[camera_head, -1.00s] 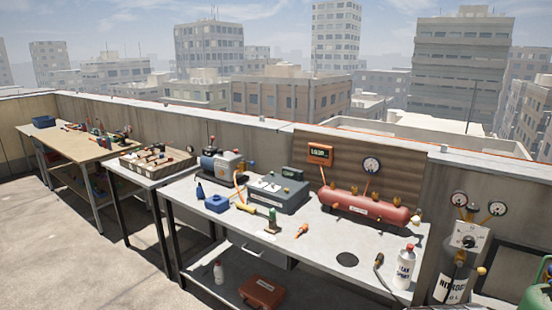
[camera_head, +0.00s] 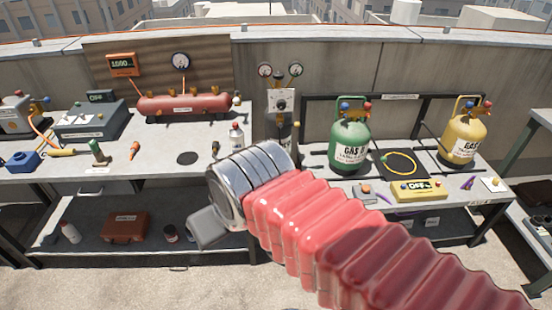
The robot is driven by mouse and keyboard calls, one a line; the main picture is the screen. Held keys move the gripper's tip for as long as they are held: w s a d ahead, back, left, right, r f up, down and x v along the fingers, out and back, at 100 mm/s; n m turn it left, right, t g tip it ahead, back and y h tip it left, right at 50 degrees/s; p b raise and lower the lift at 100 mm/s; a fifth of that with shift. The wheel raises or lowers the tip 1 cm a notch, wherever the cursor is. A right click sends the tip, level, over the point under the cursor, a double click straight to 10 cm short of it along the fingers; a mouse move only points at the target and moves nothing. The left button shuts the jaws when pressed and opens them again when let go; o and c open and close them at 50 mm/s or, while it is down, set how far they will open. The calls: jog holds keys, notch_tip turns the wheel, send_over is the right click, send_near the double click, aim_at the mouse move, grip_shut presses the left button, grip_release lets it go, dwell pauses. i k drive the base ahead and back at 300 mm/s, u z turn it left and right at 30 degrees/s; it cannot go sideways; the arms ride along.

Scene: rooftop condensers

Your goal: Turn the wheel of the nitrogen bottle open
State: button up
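The nitrogen bottle (camera_head: 286,133) stands between the two benches, against the wall. Only its dark upper part shows; my arm, with a ribbed red sleeve and silver ring, crosses in front and hides the lower part. Above it are two round gauges, the left gauge (camera_head: 265,71) and the right gauge (camera_head: 296,70), and a pale plate (camera_head: 280,99) with a dark round knob. I cannot tell whether this knob is the bottle's wheel. My gripper is not visible; a grey part beyond the silver ring is too unclear to name.
The left bench (camera_head: 60,165) carries a red tank (camera_head: 185,104), a grey box and a white spray can (camera_head: 236,138). The right bench (camera_head: 455,190) carries a green gas bottle (camera_head: 349,145), a yellow gas bottle (camera_head: 464,138) and a yellow OFF box (camera_head: 419,190). Open floor lies in front.

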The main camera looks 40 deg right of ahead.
aim_at(277, 75)
jog(key=u, duration=3.2)
jog(key=k, duration=0.95)
